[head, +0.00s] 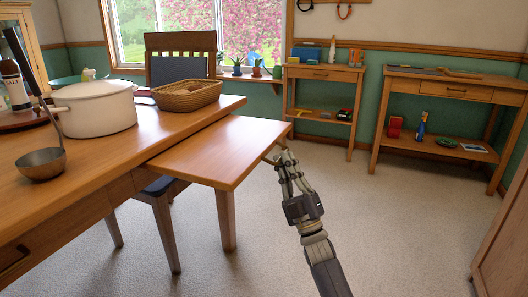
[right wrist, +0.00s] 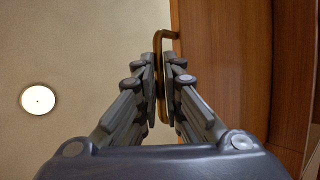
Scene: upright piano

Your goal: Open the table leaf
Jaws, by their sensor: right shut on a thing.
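The table leaf (head: 225,150) is a flat wooden panel that sticks out from the right end of the wooden table (head: 130,160), a little below the tabletop. My right gripper (head: 277,157) is at the leaf's outer right edge. In the right wrist view the gripper (right wrist: 160,75) is shut on a brass handle (right wrist: 164,40) beside the wooden face of the leaf (right wrist: 235,70). The fingers hide part of the handle. My left gripper is not in view.
A white pot (head: 97,108), a wicker basket (head: 187,95) and a ladle (head: 41,163) are on the tabletop. A chair (head: 180,60) stands behind the table. The carpet (head: 390,230) to the right is clear.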

